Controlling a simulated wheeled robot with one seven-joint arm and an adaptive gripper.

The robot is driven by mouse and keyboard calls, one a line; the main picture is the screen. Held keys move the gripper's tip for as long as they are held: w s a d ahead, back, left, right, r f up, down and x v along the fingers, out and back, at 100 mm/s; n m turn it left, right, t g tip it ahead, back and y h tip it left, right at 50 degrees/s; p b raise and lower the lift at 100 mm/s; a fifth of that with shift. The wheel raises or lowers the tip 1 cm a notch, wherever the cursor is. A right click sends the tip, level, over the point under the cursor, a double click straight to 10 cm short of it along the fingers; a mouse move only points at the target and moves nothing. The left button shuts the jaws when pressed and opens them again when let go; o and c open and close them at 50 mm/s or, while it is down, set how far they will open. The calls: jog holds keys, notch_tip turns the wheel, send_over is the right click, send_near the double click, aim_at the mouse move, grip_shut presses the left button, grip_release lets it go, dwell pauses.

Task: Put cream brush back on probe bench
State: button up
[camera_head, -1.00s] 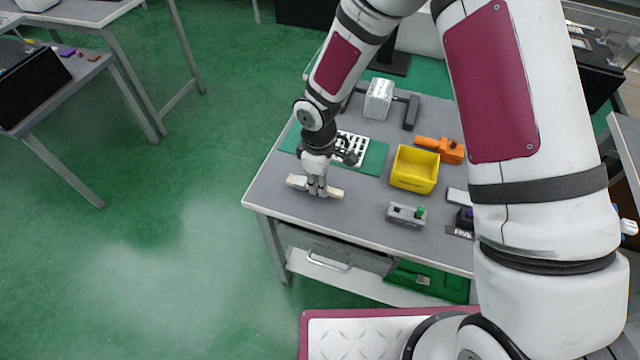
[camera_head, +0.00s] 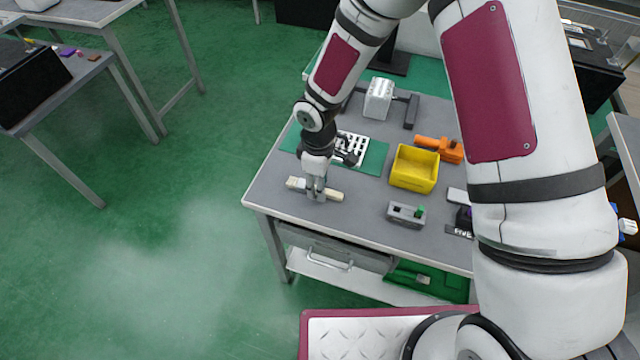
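The cream brush (camera_head: 333,195) lies at the near left edge of the grey-topped bench (camera_head: 272,188). It shows on both sides of my gripper, with a pale wide end at left and a cream end at right. My gripper (camera_head: 316,197) points down over the middle of the brush, its fingers around it. The fingers hide the brush's middle. Whether they are shut on it, and whether the brush rests fully on the top, is too small to tell.
Behind my gripper lies a green mat (camera_head: 374,158) with a white slotted plate (camera_head: 350,146). The bench top between brush and bin is clear.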

notch_tip(320, 180, up, 11)
jog(key=shift+r, duration=0.15)
jog(key=s+d+r+m+t+h, duration=0.1)
jog(key=s+d+r+m, duration=0.2)
jog(key=d+r, duration=0.45)
jog(key=s+d+r+m+t, duration=0.1)
jog(key=s+d+r+m, duration=0.3)
jog(key=r, duration=0.6)
jog(key=s+d+r+m+t, duration=0.1)
jog(key=s+d+r+m, duration=0.2)
jog(key=s, duration=0.4)
jog(key=s+d+r+m+t+y, duration=0.1)
jog(key=s+d+r+m, duration=0.3)
jog(key=s, duration=0.4)
jog(key=shift+d+r, duration=0.25)
jog(key=shift+r, duration=0.15)
